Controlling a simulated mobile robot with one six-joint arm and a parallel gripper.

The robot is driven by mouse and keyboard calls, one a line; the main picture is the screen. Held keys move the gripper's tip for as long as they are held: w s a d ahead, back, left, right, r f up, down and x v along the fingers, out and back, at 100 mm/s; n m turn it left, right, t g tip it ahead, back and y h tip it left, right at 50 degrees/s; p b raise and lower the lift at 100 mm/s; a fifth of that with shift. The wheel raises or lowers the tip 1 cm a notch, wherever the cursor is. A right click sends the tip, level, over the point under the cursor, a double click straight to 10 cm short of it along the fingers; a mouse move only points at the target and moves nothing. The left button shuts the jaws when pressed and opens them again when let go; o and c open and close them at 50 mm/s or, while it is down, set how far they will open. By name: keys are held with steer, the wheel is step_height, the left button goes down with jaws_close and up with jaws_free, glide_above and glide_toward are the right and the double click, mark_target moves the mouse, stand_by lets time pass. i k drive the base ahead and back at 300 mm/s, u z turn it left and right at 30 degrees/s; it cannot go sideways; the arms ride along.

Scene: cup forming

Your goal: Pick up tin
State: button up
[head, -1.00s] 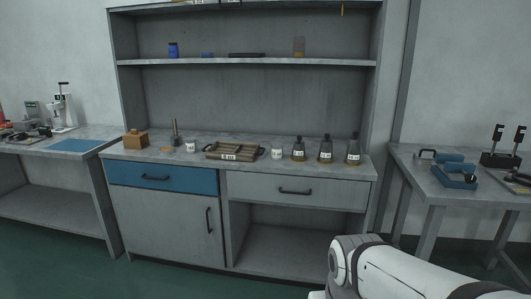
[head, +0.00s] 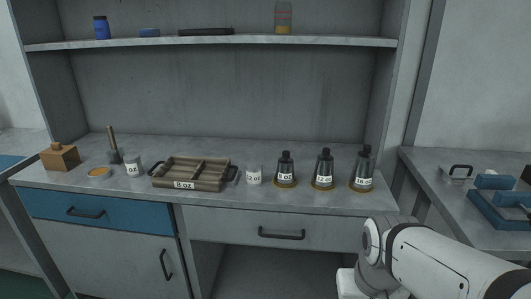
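A small, shallow round tin (head: 99,172) with an orange-brown top lies on the grey worktop at the left in the head view. It stands between a brown wooden block (head: 60,158) and an upright dark tool (head: 113,150) with a flared foot. Nothing covers it. My gripper is out of view; only a white part of my arm shows at the lower right, well away from the tin.
A white cup (head: 133,169) stands right of the tool, then a divided tray (head: 213,185) labelled 8 oz, with dark handles. Another white cup (head: 254,176) and three dark cone-shaped forms (head: 324,169) follow. A shelf (head: 215,43) runs above. The worktop's front strip is clear.

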mark_target(254, 168)
steer(key=u, duration=0.1)
steer(key=i, duration=0.7)
steer(key=u, duration=0.4)
steer(key=k, duration=0.85)
steer(key=u, duration=0.2)
steer(key=i, duration=1.35)
steer(key=z, duration=0.05)
